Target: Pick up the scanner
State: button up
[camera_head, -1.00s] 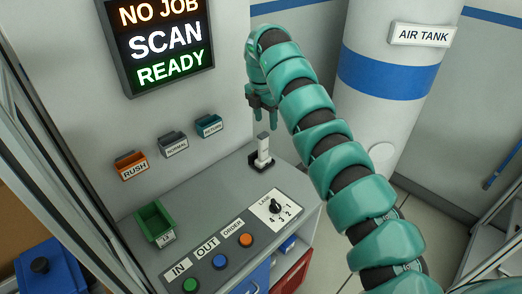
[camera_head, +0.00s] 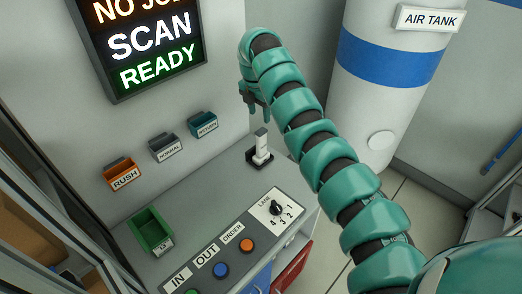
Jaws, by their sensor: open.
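The scanner (camera_head: 261,145) is a small white upright device with a dark top, standing in a dark holder (camera_head: 259,160) at the back right of the grey console (camera_head: 205,195). My gripper (camera_head: 258,111) is dark, at the end of my teal segmented arm. In the picture its fingers point down just above the scanner's top, with a small gap between. It is open and empty. How far it is from the scanner in depth is hard to tell. The scanner is not hidden by the arm.
A green bin (camera_head: 152,231) stands at the console's left. Buttons and a lane knob (camera_head: 277,208) line its front. Orange, grey and teal wall holders (camera_head: 201,124) hang behind, below a lit sign (camera_head: 143,40). The air tank (camera_head: 385,90) stands right, behind my arm.

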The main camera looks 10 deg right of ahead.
aim_at(261, 131)
jog(key=f+p, duration=0.1)
jog(key=f, duration=0.1)
jog(key=f+p, duration=0.1)
jog(key=f, duration=0.1)
jog(key=f+p, duration=0.1)
jog(key=f, duration=0.1)
jog(key=shift+w+d+f, duration=0.15)
jog(key=shift+d+f, duration=0.2)
jog(key=shift+f, duration=0.05)
jog(key=shift+w+f+p, duration=0.15)
jog(key=shift+f+p, duration=0.4)
jog(key=shift+p, duration=0.4)
jog(key=shift+w+f+p, duration=0.2)
jog(key=shift+f+p, duration=0.1)
jog(key=shift+f, duration=0.6)
jog(key=shift+w+d+f+b, duration=0.1)
jog(key=shift+f+b, duration=0.2)
jog(key=shift+f, duration=0.3)
jog(key=shift+w+d+f+b, duration=0.1)
jog(key=shift+f+b, duration=0.2)
jog(key=shift+f, duration=0.3)
grip_shut()
